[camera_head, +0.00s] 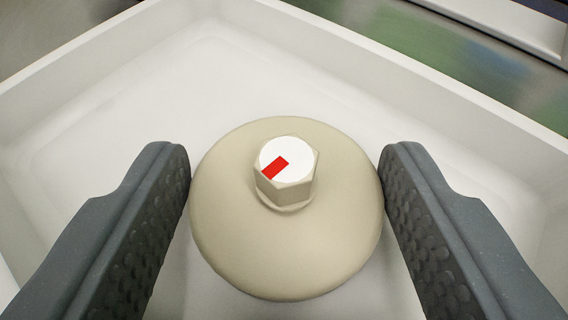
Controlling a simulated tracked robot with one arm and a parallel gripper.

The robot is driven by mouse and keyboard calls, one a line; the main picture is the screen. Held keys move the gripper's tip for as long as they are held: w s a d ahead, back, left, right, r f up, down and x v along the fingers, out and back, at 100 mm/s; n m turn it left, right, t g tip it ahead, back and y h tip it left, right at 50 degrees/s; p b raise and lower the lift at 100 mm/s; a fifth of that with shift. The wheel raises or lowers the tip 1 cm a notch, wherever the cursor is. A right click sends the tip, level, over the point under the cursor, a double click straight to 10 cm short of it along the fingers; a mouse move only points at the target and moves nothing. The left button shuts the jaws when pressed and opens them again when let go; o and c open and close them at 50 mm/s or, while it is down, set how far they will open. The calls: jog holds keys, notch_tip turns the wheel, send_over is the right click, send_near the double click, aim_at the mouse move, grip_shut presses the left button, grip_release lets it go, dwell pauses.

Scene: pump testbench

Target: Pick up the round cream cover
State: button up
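The round cream cover (285,245) lies in a white tray, in the middle of the view. It is a shallow dome with a hex knob (286,170) on top, whose white face carries a red mark. My gripper (287,185) is open, with one dark grey finger on each side of the cover. The fingertips reach about level with the cover's left and right edges. Whether the fingers touch the rim cannot be told from this view. The underside of the cover is hidden.
The white tray (75,75) has raised walls behind and to both sides. Its floor is bare behind the cover and to the left. Beyond the wall at upper right is a blurred green and blue surface (440,45) and a white edge.

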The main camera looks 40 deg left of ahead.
aim_at(286, 238)
dwell(0.3)
jog(key=shift+r+p, duration=0.85)
jog(key=shift+r, duration=0.9)
jog(key=s+a+p, duration=0.1)
jog(key=s+a, duration=0.1)
jog(key=s, duration=0.5)
jog(key=s+a+r, duration=0.1)
jog(key=s+a, duration=0.1)
jog(key=s, duration=0.6)
jog(key=shift+s+a+r+p, duration=0.15)
jog(key=shift+s+r+p, duration=0.05)
jog(key=shift+r+p, duration=0.15)
jog(key=shift+w, duration=0.1)
